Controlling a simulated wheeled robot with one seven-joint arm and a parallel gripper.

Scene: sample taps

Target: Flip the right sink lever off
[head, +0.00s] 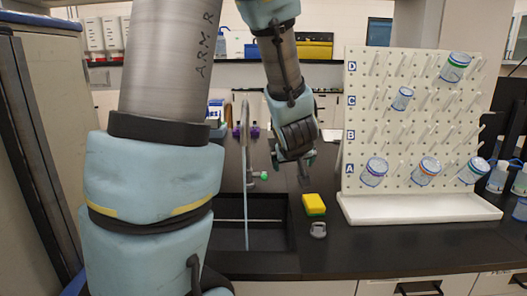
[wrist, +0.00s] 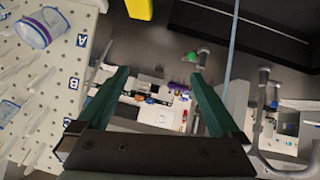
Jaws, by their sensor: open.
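The tap (head: 246,165) stands as a thin upright pipe at the sink (head: 228,232). A small green-tipped lever (head: 263,174) shows on its right side in the head view. In the wrist view a green tip (wrist: 190,57) on a grey fitting (wrist: 203,54) lies beyond and near the right fingertip, apart from it as seen. My gripper (head: 304,176) hangs to the right of the lever, above the counter. In the wrist view my gripper (wrist: 158,74) has its two green fingers wide apart with nothing between them. The lever's exact angle is too small to tell.
A yellow sponge (head: 313,204) and a small grey item (head: 318,230) lie on the dark counter right of the sink. A white peg rack (head: 415,130) with several containers stands farther right, above a white tray (head: 420,208). My arm covers the left side.

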